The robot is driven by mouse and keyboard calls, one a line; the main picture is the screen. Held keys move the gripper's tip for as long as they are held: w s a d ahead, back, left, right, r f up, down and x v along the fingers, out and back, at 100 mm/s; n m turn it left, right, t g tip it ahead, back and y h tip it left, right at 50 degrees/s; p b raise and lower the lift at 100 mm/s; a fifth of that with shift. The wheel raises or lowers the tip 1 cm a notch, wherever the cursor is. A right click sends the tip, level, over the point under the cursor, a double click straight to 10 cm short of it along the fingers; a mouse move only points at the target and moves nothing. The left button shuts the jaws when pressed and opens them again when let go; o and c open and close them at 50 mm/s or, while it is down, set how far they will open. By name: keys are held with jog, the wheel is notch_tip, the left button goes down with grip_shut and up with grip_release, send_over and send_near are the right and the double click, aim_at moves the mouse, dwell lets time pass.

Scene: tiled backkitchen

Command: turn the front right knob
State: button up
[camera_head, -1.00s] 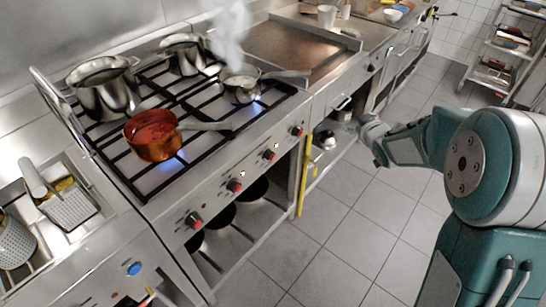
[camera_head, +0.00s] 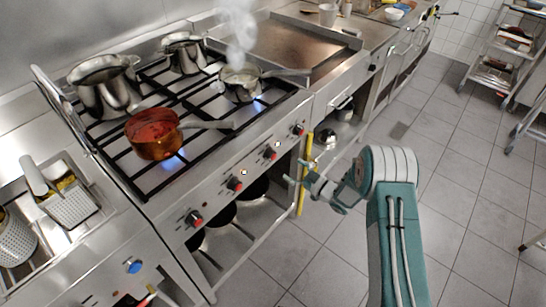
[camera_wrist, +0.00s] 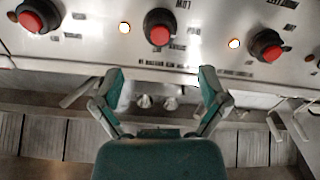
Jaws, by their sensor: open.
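The stove's front panel carries a row of knobs with red caps: one at the far left (camera_head: 194,219), a second (camera_head: 235,184), a third (camera_head: 270,152) and one at the right end (camera_head: 298,130). I cannot read which is marked front right. In the wrist view I see the second knob (camera_wrist: 40,15), the third knob (camera_wrist: 160,27) and the right-end knob (camera_wrist: 267,45). My gripper (camera_wrist: 161,75) is open and empty, its fingers spread below the third knob and apart from it. In the head view my gripper (camera_head: 305,178) is in front of the panel's right half.
A copper pot (camera_head: 155,140) with its handle pointing right stands at the front left of the hob. A steaming small pan (camera_head: 240,88) and two steel pots stand behind it. A yellow upright bar (camera_head: 304,180) is near my gripper. The floor in front is clear.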

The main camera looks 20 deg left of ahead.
aim_at(275, 158)
jog(key=x, duration=0.9)
jog(key=c, duration=1.1)
